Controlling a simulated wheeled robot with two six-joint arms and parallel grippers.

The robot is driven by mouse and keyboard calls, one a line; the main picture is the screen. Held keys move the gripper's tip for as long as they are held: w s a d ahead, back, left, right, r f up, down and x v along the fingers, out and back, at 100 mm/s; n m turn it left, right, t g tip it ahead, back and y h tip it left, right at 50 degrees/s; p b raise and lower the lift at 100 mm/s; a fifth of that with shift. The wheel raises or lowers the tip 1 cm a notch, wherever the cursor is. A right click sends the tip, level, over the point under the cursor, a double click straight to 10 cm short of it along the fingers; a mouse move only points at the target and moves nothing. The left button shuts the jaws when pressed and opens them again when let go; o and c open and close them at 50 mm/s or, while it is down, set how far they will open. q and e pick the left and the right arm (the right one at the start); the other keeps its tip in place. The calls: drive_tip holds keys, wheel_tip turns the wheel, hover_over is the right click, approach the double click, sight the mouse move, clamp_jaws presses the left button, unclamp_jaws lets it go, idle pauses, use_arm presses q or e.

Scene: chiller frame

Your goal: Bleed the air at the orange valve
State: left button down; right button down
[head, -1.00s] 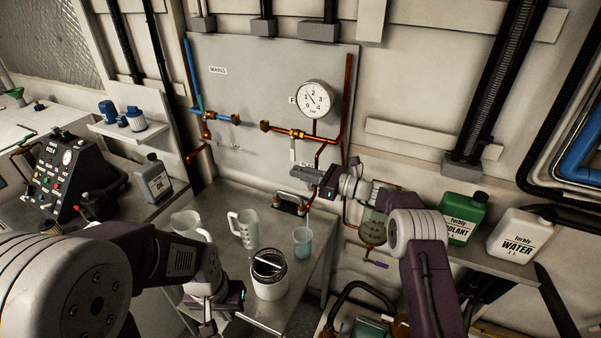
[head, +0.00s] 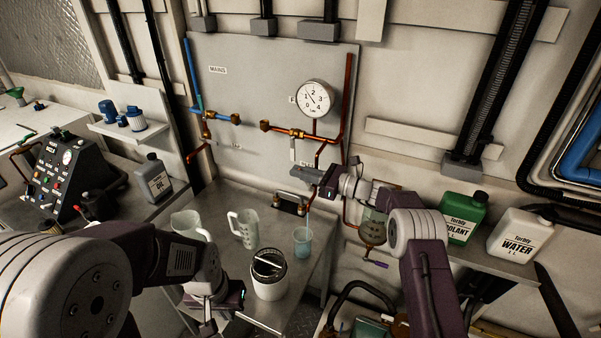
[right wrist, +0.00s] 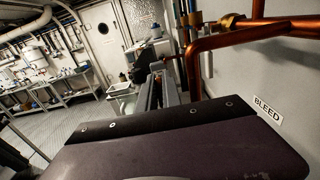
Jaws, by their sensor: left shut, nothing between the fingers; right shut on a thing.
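My right gripper (head: 304,173) is at the lower part of the wall panel, beside the copper pipe and over the partly covered bleed label. It is shut at the orange valve, whose handle is hidden behind the fingers. In the right wrist view the fingers (right wrist: 165,85) are close together below the copper pipe (right wrist: 225,45), left of the bleed label (right wrist: 267,112). A clear beaker (head: 303,243) with bluish liquid stands below, with a thin tube above it. The pressure gauge (head: 314,98) is on the panel. My left gripper (head: 207,322) is shut and empty, low at the bench's front.
On the steel bench (head: 225,275) stand a pale jug (head: 243,230), another jug (head: 190,226) and a white canister (head: 269,278). Coolant (head: 462,218) and water (head: 520,236) containers stand on the right shelf. A glass bowl (head: 373,230) hangs beside my right arm.

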idle(0.4)
drive_tip(key=shift+r, duration=0.15)
drive_tip(key=h+p, duration=0.1)
drive_tip(key=a+h+p, duration=0.1)
drive_tip(key=p, duration=0.1)
drive_tip(key=g+p, duration=0.1)
drive_tip(key=shift+w+a+f+h, duration=0.2)
drive_tip(key=shift+w+f+h, duration=0.05)
drive_tip(key=shift+h, duration=0.15)
drive_tip(key=shift+w+f+h+p, duration=0.1)
drive_tip(key=shift+f+h+p, duration=0.4)
drive_tip(key=shift+f, duration=0.15)
drive_tip(key=c, duration=1.8)
unclamp_jaws()
drive_tip(key=shift+g, duration=0.3)
